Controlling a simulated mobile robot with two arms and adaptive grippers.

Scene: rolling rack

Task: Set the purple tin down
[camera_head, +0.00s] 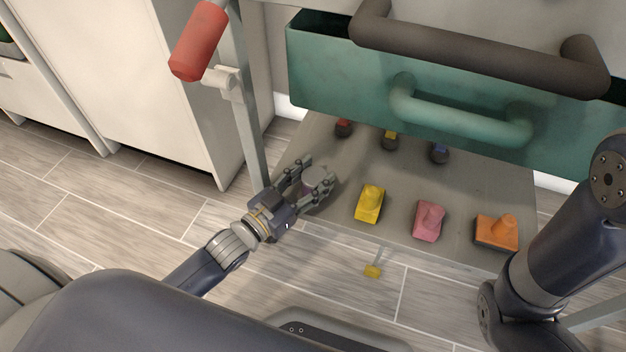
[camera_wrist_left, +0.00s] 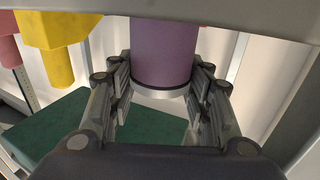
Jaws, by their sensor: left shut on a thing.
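The purple tin (camera_head: 311,187) is at the left end of the grey lower shelf, with a pale grey round top. My left gripper (camera_head: 322,182) is shut on it, a finger on each side. In the left wrist view the purple tin (camera_wrist_left: 163,55) is upright relative to the shelf, between both fingers (camera_wrist_left: 160,95). Its lower end meets the shelf edge in that view; I cannot tell whether it touches the shelf. My right arm (camera_head: 565,245) shows at the right, but its gripper is out of view.
The lower shelf (camera_head: 480,190) holds yellow (camera_head: 369,204), pink (camera_head: 429,221) and orange (camera_head: 497,232) pieces, and small red, yellow and blue-marked pieces at the back. A green drawer (camera_head: 330,80) hangs above. A rack post (camera_head: 245,130) stands left of the gripper.

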